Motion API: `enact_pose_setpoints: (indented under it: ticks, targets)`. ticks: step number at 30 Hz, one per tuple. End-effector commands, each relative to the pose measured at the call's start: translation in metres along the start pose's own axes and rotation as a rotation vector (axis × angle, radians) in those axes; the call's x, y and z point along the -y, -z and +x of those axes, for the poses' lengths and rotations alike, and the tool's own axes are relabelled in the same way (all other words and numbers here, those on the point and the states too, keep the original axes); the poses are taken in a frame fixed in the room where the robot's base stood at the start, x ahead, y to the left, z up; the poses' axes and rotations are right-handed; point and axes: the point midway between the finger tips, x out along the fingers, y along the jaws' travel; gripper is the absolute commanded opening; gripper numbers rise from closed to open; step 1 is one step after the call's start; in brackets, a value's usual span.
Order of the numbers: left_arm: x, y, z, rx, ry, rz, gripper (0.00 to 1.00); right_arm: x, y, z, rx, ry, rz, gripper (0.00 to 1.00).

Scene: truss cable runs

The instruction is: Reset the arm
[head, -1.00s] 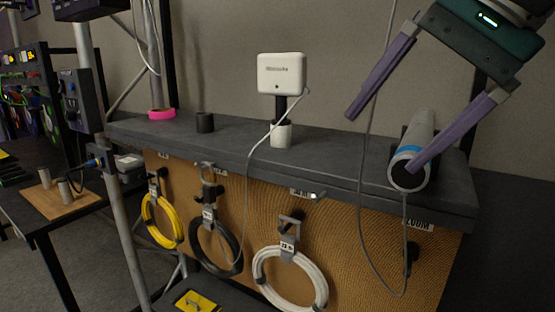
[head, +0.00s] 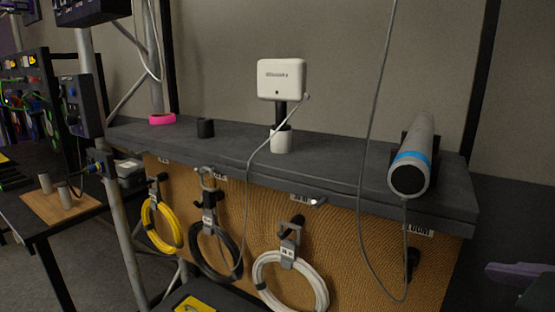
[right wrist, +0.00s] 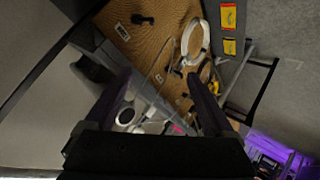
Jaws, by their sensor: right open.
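My right gripper (right wrist: 160,96) is open and empty in the right wrist view, its two dark fingers spread apart. In the head view only a purple part of it (head: 520,274) shows at the lower right edge, clear of the shelf. My left gripper is not in view. A grey cylinder with a blue band (head: 411,160) lies in a dark cradle at the right end of the dark shelf (head: 340,165).
A white box device (head: 282,79) stands on the shelf, with a black cup (head: 205,128) and pink ring (head: 162,119) to its left. Yellow (head: 161,225), black (head: 215,250) and white (head: 290,282) cable coils hang below on the brown panel. A metal pole stands at left.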

Motion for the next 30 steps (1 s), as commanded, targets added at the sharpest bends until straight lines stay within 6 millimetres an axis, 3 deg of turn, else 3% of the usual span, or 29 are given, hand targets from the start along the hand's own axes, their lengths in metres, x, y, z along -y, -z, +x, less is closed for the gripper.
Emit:
enact_pose_setpoints:
  ticks: [1,3,8,9,14,30]
  targets:
    - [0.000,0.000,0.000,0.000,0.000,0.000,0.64,0.019,-0.032,-0.009,0.111,0.076,0.105,0.88]
    - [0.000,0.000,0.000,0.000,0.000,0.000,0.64,0.044,-0.069,-0.025,0.259,0.166,0.236,0.88]
    - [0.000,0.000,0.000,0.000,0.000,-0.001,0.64,0.096,-0.137,-0.082,0.591,0.332,0.486,0.88]
    - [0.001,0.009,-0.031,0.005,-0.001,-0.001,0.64,0.075,-0.111,-0.097,0.571,0.324,0.478,0.88]
    - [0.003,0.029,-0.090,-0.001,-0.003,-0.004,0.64,0.042,-0.073,-0.130,0.565,0.321,0.469,0.88]
    - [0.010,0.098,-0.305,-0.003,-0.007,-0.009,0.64,-0.076,0.069,-0.261,0.563,0.320,0.464,0.88]
